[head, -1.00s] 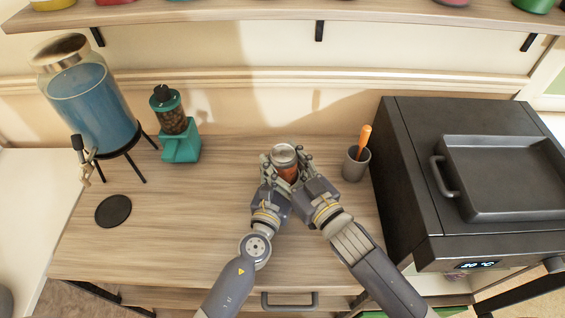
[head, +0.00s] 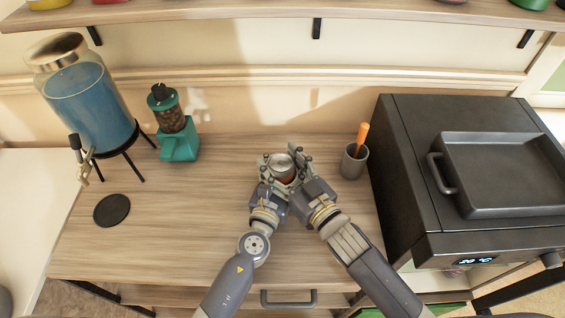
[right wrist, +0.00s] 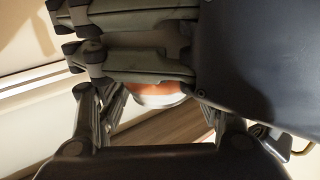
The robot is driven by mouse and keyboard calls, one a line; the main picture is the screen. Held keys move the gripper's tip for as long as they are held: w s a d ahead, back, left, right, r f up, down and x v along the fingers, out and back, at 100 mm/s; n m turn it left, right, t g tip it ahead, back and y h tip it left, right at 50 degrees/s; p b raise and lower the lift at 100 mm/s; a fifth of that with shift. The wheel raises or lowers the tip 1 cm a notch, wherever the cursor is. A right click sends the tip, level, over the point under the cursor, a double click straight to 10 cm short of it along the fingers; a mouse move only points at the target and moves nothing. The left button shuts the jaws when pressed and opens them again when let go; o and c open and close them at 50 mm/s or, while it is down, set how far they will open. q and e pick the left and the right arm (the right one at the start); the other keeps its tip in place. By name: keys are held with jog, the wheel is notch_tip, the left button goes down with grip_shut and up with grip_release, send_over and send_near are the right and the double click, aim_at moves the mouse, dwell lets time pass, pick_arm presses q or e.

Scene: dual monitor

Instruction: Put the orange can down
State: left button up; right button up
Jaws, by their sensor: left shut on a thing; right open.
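The orange can (head: 283,166) is upright in the head view, its silver top facing up and its sides mostly hidden by fingers. My left gripper (head: 270,168) is shut on it. My right gripper (head: 299,166) is open, with its fingers close to the can's right side; I cannot tell whether they touch it. The right wrist view shows a strip of the can's orange side and pale rim (right wrist: 160,95) behind gripper fingers. Whether the can's base rests on the wooden table (head: 190,230) is hidden.
A grey cup (head: 353,163) with an orange-handled tool stands right of the grippers, beside a black oven (head: 410,170). A teal grinder (head: 178,146), a blue drink dispenser (head: 92,105) and a black round coaster (head: 111,210) are on the left. Table between coaster and grippers is clear.

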jog(key=shift+s+d+f, duration=0.15)
jog(key=v, duration=1.1)
jog(key=shift+s+r, duration=0.3)
jog(key=shift+r, duration=0.05)
jog(key=shift+d, duration=0.1)
pick_arm(q)
jog(key=o, duration=1.6)
